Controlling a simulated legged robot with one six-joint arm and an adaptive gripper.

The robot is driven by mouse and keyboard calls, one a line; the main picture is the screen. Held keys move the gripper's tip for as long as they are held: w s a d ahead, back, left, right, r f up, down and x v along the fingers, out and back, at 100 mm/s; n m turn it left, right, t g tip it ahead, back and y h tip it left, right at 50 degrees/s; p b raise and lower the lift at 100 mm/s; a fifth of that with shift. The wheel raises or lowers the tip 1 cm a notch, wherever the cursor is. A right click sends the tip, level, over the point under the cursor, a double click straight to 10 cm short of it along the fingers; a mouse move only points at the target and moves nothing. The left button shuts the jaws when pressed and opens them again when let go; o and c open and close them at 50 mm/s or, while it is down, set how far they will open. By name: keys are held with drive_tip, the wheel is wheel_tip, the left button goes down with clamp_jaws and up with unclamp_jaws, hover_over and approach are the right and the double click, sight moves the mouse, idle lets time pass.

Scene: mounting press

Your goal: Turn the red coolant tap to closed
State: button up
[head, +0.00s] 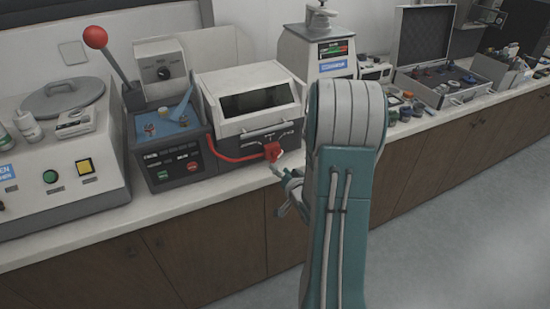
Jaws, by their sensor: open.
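The red coolant tap (272,151) sits at the lower front of a white, boxy machine with a dark window (247,95). A red hose (228,156) runs from the tap to the left. My gripper (279,172) is just below and to the right of the tap, at the counter's front edge, and looks empty. Its jaws are open but small in this view. I cannot tell whether a fingertip touches the tap. My arm hides part of the gripper and the counter to the right.
A mounting press with a red-knobbed lever (95,37) stands left of the machine. A grey polisher (60,150) is at the far left. An open case (425,50) and several jars stand to the right. Floor is clear in front of the cabinets.

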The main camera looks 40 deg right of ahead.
sight(277, 159)
wheel_tip(277, 159, down, 3)
drive_tip(key=s+d+m+t, duration=0.2)
drive_tip(key=s, duration=0.1)
drive_tip(key=shift+h, duration=0.3)
drive_tip(key=x, duration=1)
drive_tip(key=shift+w, duration=0.4)
clamp_jaws()
